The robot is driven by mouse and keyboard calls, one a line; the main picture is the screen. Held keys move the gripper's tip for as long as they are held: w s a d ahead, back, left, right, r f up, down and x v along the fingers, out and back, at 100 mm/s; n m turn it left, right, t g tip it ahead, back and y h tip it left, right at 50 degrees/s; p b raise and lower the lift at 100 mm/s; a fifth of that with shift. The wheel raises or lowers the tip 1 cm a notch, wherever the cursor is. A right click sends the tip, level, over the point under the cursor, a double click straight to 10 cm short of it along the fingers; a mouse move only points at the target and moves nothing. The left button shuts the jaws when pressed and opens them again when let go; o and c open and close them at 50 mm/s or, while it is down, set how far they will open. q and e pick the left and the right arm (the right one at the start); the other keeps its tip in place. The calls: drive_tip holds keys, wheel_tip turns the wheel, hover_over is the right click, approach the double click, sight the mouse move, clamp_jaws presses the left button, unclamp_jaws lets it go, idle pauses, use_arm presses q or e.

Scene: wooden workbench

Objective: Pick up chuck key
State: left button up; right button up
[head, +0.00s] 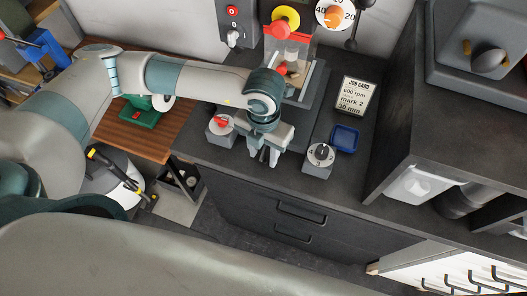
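I cannot make out a chuck key in the head view; it may be hidden behind my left arm or gripper, or too small to tell. My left gripper (265,156) points down over the front part of the dark bench top (290,172). Its two fingers are apart with nothing visible between them. My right gripper is not in view.
A small blue tray (345,138) and a job card (356,95) lie right of the gripper. A machine with a yellow and red knob (285,20) and a clear guard stands behind. A dark cabinet (455,125) bounds the right. Drawer handles (302,211) project from the bench front.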

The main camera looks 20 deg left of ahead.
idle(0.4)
use_arm(q)
clamp_jaws()
drive_tip(key=shift+w+r, duration=0.1)
